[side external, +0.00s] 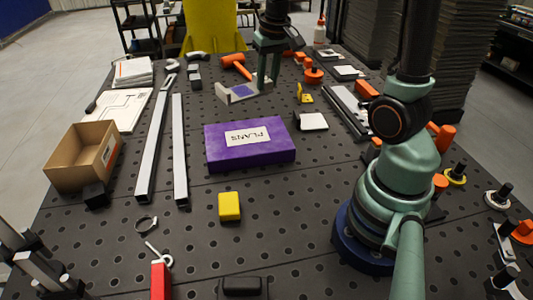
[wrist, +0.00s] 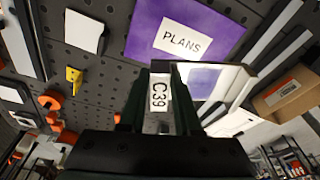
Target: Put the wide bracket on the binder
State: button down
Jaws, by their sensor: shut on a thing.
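The binder (side external: 270,152) is a thick purple box shape marked PLANS, lying flat mid-table. In the wrist view the binder (wrist: 145,38) is at the top. The wide bracket (side external: 227,97) is a pale metal channel with upturned ends and a purple patch on its inner face. It is behind the binder in the side view. My gripper (side external: 268,82) is shut on one upright end of it. In the wrist view the jaws (wrist: 160,92) grip the end marked C39, and the bracket (wrist: 238,85) extends right. I cannot tell whether it touches the table.
A cardboard box (side external: 72,170) and two long metal bars (side external: 180,150) are left of the binder. A yellow block (side external: 229,206) is in front. A white-topped piece (side external: 312,121) and a yellow piece (side external: 305,94) are to the right. An orange mallet (side external: 236,66) lies behind the bracket.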

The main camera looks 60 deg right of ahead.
aim_at(266, 133)
notch_tip(266, 133, down, 13)
jog(key=shift+f, duration=0.1)
dwell(0.4)
jog(key=shift+f, duration=0.15)
jog(key=c, duration=0.6)
grip_release()
notch_tip(266, 133, up, 11)
jog(key=s, duration=0.2)
jog(key=s+a+r+n+t, duration=0.1)
jog(key=s+a+r+n, duration=0.1)
jog(key=a+r, duration=0.2)
jog(key=s+a+r+n+t, duration=0.2)
jog(key=s+a+r+n, duration=0.1)
jog(key=a, duration=0.7)
jog(key=shift+s+a+r+n+t+y, duration=0.2)
jog(key=shift+s+r+n+t+y, duration=0.15)
jog(key=shift+r, duration=0.5)
jog(key=shift+w, duration=0.1)
